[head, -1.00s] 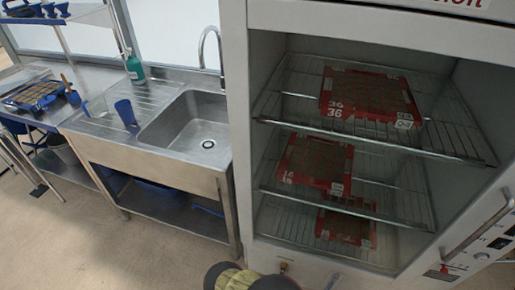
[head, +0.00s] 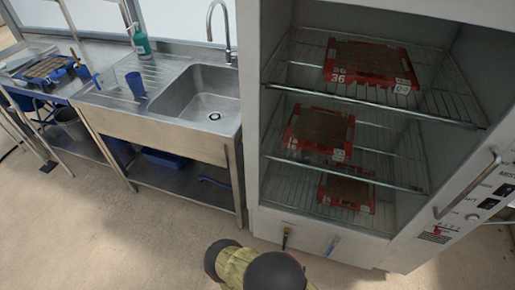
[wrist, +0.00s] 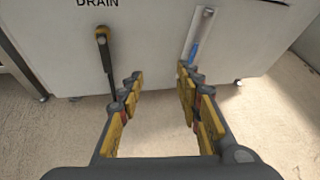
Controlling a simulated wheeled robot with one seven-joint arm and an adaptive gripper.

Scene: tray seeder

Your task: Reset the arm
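My gripper (wrist: 157,92) shows in the wrist view with its yellow-padded fingers spread apart and nothing between them. It points at the lower front panel of the white cabinet (wrist: 150,45), which carries the word DRAIN. A dark-handled valve (wrist: 104,55) is left of the fingers and a blue-and-white lever (wrist: 198,40) is near the right finger; I cannot tell the exact gap. In the head view my arm (head: 255,268) shows at the bottom centre, in front of the cabinet, and the gripper itself is hidden there.
The open cabinet holds red trays (head: 372,66) on wire shelves (head: 445,100). Its control panel (head: 478,205) is at the right. A steel sink (head: 200,105) with a blue cup (head: 135,84) and a green bottle (head: 141,40) stands left. The floor (head: 100,240) at front left is clear.

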